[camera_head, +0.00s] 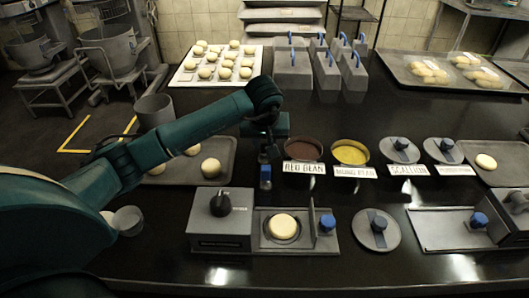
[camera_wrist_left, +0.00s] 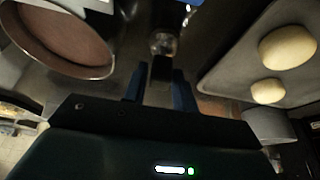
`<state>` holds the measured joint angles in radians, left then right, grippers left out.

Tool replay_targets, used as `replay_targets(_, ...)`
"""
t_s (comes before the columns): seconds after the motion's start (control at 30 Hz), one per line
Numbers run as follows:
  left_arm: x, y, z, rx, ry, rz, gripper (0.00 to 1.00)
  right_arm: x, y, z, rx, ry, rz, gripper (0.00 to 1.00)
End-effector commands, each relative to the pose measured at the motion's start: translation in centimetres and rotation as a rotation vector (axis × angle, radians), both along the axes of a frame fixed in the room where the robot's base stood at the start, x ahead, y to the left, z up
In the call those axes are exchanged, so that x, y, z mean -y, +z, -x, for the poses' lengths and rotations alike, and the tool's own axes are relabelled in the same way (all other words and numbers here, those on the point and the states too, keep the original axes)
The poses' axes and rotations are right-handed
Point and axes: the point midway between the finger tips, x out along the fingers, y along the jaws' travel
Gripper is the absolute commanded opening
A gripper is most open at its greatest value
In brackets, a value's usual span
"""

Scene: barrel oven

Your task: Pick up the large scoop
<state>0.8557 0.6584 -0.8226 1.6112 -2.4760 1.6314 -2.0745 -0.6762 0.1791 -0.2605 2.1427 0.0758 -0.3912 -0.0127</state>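My left gripper (camera_head: 265,160) reaches down over the dark counter, just left of the red bean pot. In the left wrist view its two dark blue fingers (camera_wrist_left: 160,88) stand on either side of a dark, narrow handle-like part (camera_wrist_left: 161,67). A small round metallic end (camera_wrist_left: 162,43) shows just beyond that part; it looks like a scoop, but I cannot tell its size. I cannot tell whether the fingers touch the handle. In the head view the arm and gripper hide most of this spot. My right gripper is not in view.
The red bean pot (camera_head: 303,149) stands right of the gripper, beside a yellow-filled pot (camera_head: 350,152) and lidded pots. A dough tray (camera_head: 226,150) is close on the left. A press (camera_head: 220,232) with a dough piece stands in front. Grey blocks with blue handles (camera_head: 293,70) stand behind.

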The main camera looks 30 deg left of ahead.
Motion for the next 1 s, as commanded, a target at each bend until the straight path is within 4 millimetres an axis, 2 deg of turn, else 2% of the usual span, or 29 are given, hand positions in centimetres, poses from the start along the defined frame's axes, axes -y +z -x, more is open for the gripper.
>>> replay_targets(0.07, 0.0, 0.0, 0.0, 0.0, 0.0, 0.0, 0.21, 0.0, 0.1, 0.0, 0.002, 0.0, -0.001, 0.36)
replay_targets(0.3, 0.0, 0.0, 0.0, 0.0, 0.0, 0.0, 0.01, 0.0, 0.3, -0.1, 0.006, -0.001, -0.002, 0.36)
replay_targets(0.57, 0.0, 0.3, 0.0, 0.002, 0.001, -0.001, 0.01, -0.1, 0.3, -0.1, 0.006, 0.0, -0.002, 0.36)
replay_targets(0.67, 0.0, 1.3, -0.1, 0.003, 0.001, 0.0, 0.01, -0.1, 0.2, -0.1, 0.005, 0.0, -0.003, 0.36)
replay_targets(1.0, 0.0, 7.9, -0.1, 0.005, -0.001, -0.001, 0.01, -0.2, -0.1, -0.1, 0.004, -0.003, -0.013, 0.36)
